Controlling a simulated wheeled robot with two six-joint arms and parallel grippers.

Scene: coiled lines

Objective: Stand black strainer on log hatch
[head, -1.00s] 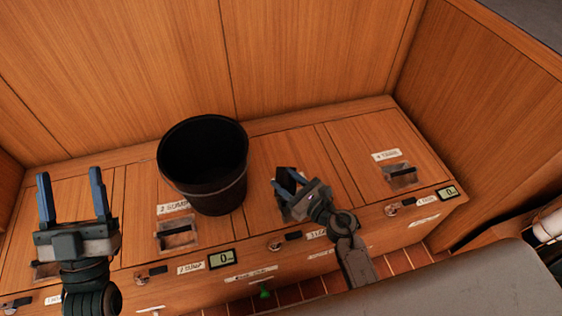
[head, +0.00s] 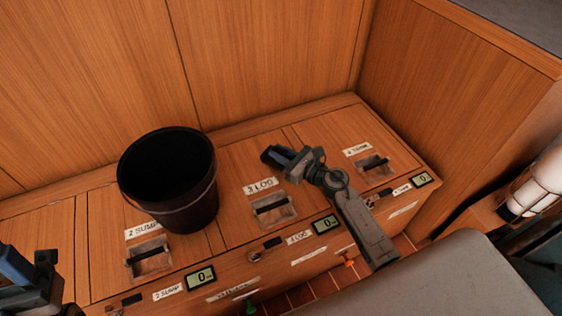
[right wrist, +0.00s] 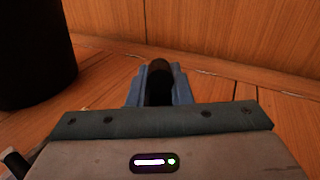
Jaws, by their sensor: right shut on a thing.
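The log hatch is the wooden lid (head: 238,160) labelled "3 LOG", with a recessed handle (head: 270,205) near its front. My right gripper (head: 274,156) is over the back right part of this lid, shut on the black strainer. In the right wrist view the strainer (right wrist: 160,82) shows as a dark, rounded piece between the blue fingers. Most of it is hidden by the gripper. I cannot tell whether it touches the lid. My left gripper (head: 22,272) is partly in view at the lower left, empty, its fingers apart.
A large black bucket (head: 168,180) stands left of the log hatch, on the sump lid, and also shows in the right wrist view (right wrist: 35,50). Wooden walls (head: 220,60) rise behind and right.

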